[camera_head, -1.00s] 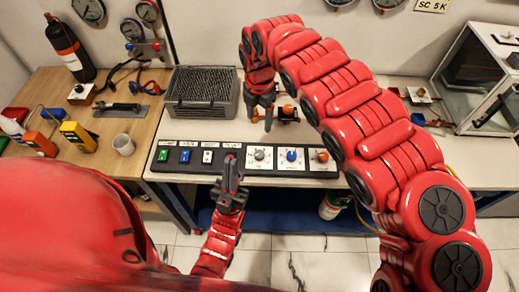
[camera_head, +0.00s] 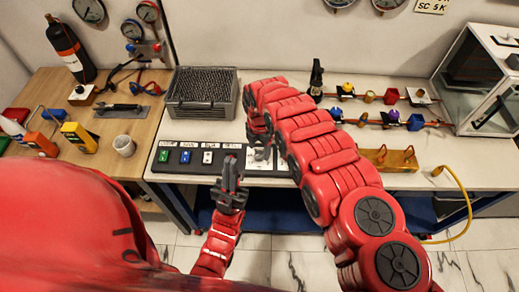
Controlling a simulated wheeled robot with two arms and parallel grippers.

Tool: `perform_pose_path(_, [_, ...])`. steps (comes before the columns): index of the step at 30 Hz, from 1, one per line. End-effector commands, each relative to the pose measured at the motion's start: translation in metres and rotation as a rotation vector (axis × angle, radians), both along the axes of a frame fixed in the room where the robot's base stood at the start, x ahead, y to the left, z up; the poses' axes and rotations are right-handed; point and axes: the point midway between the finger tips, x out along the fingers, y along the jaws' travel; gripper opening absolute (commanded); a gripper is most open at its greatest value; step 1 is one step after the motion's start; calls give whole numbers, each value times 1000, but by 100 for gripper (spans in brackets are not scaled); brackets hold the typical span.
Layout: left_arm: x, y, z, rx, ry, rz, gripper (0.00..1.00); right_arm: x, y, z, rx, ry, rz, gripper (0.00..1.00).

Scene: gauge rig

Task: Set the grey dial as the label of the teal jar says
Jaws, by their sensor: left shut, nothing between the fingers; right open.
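The control panel (camera_head: 170,170) lies along the front edge of the white bench. My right gripper (camera_head: 261,152) is over the panel where the grey dial sits, fingers pointing down. The fingers and arm cover most of the dial; I cannot tell its setting or whether they touch it. The panel's blue and orange dials are hidden behind my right arm. My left gripper (camera_head: 231,160) is shut and empty at the panel's front, just left of the grey dial's place. I cannot make out a teal jar or its label.
Green, blue and white switches (camera_head: 207,157) sit on the panel's left part. A dark mesh-topped box (camera_head: 202,92) stands behind it. Pipes with coloured knobs (camera_head: 388,97), a brass block (camera_head: 390,158) and a glass-fronted cabinet (camera_head: 486,85) are to the right.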

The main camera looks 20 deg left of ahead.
Motion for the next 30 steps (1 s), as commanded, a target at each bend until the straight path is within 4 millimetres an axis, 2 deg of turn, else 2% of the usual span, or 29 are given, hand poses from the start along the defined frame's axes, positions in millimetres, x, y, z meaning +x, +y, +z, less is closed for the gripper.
perform_pose_path(7, [0, 0, 5, 0, 0, 0, 0, -1, 0, -18, -1, 0, -1, 74])
perform_pose_path(19, [0, 0, 6, 0, 0, 0, 0, 0, -1, -21, -2, -2, -1, 74])
perform_pose_path(20, [0, 0, 6, 0, 0, 0, 0, 0, -1, -21, -2, -2, -1, 70])
perform_pose_path(30, [0, 0, 6, 0, 0, 0, 0, 0, -1, -21, -3, -1, -1, 9])
